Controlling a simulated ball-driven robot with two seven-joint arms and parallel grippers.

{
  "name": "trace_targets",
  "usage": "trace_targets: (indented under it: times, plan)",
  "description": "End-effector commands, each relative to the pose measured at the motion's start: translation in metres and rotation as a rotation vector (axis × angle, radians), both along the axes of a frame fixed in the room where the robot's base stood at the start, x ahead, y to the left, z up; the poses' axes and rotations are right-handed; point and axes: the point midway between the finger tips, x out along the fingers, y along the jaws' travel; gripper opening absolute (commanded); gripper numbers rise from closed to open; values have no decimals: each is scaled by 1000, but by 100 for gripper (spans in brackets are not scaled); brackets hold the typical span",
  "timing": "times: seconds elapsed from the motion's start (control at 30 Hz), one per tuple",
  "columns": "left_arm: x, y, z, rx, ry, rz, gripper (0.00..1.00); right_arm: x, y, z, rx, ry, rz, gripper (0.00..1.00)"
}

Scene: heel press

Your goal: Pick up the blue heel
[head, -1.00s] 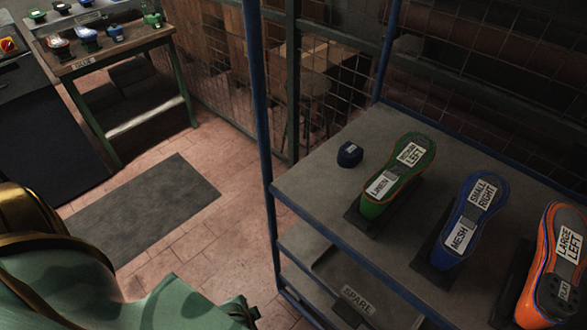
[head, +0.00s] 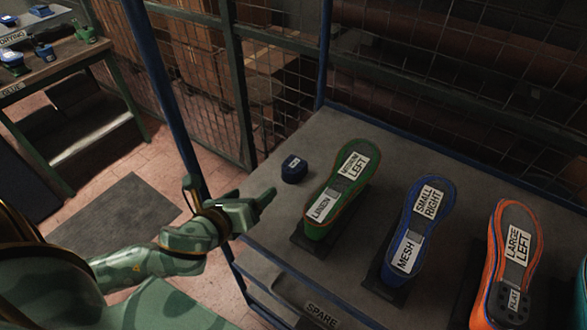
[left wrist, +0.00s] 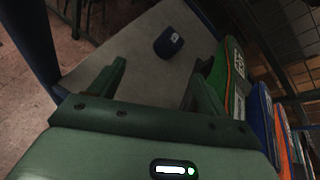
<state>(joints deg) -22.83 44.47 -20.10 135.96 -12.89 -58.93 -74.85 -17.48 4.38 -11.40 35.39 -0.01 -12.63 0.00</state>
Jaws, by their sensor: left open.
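The blue heel (head: 294,170) is a small dark blue block with a white label. It stands on the grey shelf (head: 300,131), left of the green shoe. My left gripper (head: 268,200) is over the shelf's left edge, open and empty, just left of and nearer than the heel. In the left wrist view the heel (left wrist: 168,43) lies beyond and between the two spread fingers (left wrist: 152,85), apart from both. My right gripper is not in view.
A green shoe (head: 345,170), a blue shoe (head: 428,208) and an orange shoe (head: 507,240) stand in a row on dark stands. A blue shelf post (head: 165,90) rises beside my left arm. A lower shelf reads "SPARE" (head: 321,315). A workbench (head: 60,65) stands at far left.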

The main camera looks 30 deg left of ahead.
Motion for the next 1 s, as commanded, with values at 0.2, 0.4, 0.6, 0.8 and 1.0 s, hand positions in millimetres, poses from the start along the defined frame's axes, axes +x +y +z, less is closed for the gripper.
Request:
trace_targets:
  times: [0.2, 0.4, 0.6, 0.8, 1.0]
  plan:
    - [9, -3, 3, 397, -47, -308, 76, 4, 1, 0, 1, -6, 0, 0]
    - [39, -7, -8, 443, -57, -341, 76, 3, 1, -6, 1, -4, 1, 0]
    - [84, -12, -29, 442, -55, -339, 76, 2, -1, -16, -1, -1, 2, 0]
    - [108, -15, -39, 442, -53, -341, 76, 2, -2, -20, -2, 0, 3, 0]
    - [127, -16, -49, 439, -53, -339, 76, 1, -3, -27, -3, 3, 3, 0]
